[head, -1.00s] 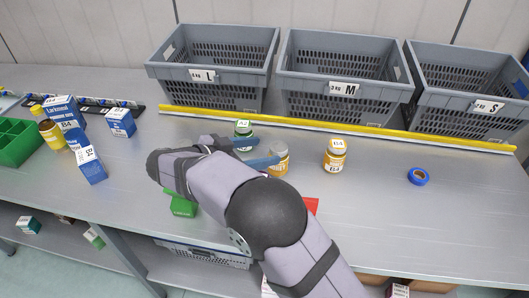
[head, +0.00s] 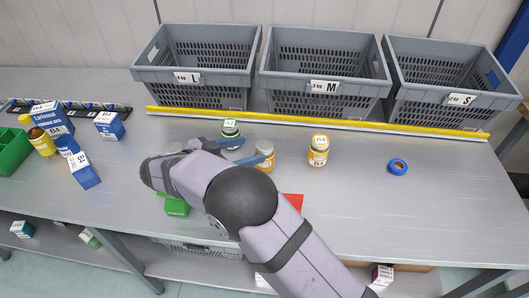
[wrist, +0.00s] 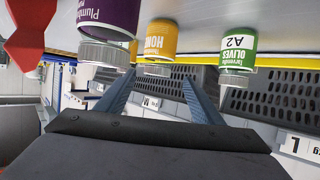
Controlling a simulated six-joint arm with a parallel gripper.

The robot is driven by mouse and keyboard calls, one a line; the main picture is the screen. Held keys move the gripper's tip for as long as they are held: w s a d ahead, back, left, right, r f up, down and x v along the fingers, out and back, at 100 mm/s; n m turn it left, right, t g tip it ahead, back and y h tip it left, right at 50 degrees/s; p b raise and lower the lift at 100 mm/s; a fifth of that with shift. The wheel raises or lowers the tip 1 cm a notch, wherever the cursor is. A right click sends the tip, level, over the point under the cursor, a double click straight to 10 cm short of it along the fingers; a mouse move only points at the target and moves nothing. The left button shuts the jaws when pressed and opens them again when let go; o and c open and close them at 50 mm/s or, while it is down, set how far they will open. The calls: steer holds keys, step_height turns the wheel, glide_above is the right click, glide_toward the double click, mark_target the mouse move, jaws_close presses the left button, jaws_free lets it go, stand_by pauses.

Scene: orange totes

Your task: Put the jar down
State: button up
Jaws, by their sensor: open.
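My gripper (head: 254,150) is open, its two blue fingers spread low over the table; the fingers also show in the wrist view (wrist: 160,76). A honey jar (head: 264,160) with a yellow label stands upright by the fingertips. In the wrist view, which is upside down, this honey jar (wrist: 161,42) is just ahead of the gap between the fingers. A green-labelled olives jar (head: 231,131), marked A2, stands behind; it also shows in the wrist view (wrist: 238,50). A purple-labelled jar (wrist: 108,18) is at the other side; my arm seems to hide it in the head view.
Another yellow jar (head: 318,152) and a blue tape roll (head: 397,167) stand to the right. Grey crates L (head: 187,78), M (head: 325,87) and S (head: 460,99) line the back behind a yellow strip (head: 300,120). Blue boxes (head: 82,172) are at left.

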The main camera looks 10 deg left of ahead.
mark_target(259, 148)
steer(key=shift+p+x, duration=0.35)
steer(key=shift+x, duration=0.65)
steer(key=shift+w+d+p, duration=0.2)
steer(key=shift+d+p, duration=0.1)
steer(key=shift+p, duration=0.1)
steer(key=p+x, duration=0.2)
steer(key=x, duration=0.1)
steer(key=shift+s+d+f, duration=0.1)
steer(key=shift+d, duration=0.05)
steer(key=shift+w+d+f, duration=0.4)
steer(key=shift+w+f, duration=0.05)
steer(key=shift+r, duration=0.1)
steer(key=c, duration=1.4)
